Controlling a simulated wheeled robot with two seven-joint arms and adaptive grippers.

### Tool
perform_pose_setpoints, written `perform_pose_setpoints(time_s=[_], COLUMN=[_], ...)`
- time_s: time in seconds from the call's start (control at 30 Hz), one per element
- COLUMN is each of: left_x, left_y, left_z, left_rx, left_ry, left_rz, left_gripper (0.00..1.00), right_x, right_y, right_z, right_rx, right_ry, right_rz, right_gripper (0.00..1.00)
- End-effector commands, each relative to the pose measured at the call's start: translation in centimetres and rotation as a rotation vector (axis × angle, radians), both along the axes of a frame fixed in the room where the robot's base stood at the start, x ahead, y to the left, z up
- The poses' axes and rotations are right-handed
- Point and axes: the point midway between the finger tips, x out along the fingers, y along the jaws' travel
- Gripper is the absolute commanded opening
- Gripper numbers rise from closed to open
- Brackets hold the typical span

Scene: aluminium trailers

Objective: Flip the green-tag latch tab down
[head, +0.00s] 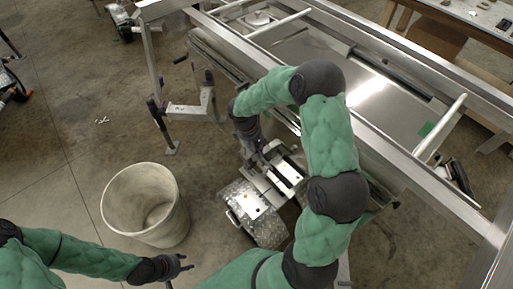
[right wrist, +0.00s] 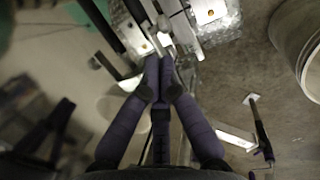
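My right gripper (head: 259,148) reaches down beside the trailer's near rail, over pale metal fittings (head: 270,180). In the right wrist view its dark fingers (right wrist: 162,75) come together at the tips, close to a metal bar. Nothing is clearly held, and contact is hidden by the fingers. My left gripper (head: 186,263) is low at the left, fingers spread and empty, away from the trailer.
The aluminium trailer (head: 375,152) fills the upper right. A pale bin (head: 146,206) stands on the floor between my arms. A metal tread-plate piece (head: 256,217) lies below my right gripper. A stand (head: 190,112) is at the trailer's left.

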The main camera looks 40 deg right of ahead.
Motion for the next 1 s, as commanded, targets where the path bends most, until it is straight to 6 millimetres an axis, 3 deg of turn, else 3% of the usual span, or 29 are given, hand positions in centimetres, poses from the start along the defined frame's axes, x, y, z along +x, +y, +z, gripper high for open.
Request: perform_pose_setpoints(time_s=[0.2, 0.4, 1.0], left_x=[0.0, 0.0, 0.0], left_y=[0.0, 0.0, 0.0], left_z=[-1.0, -1.6, -1.8], left_rx=[0.0, 0.0, 0.0], left_ry=[0.0, 0.0, 0.0], left_rz=[0.0, 0.0, 0.0], left_gripper=[0.4, 0.4, 0.4], right_x=[-0.9, -1.4, -1.6], right_y=[-0.7, -1.2, -1.5], right_z=[-4.1, -6.5, -7.5], right_rx=[0.002, 0.001, 0.001], right_ry=[0.003, 0.001, -0.003], right_rz=[-0.001, 0.0, -0.002], right_gripper=[0.0, 0.0, 0.0])
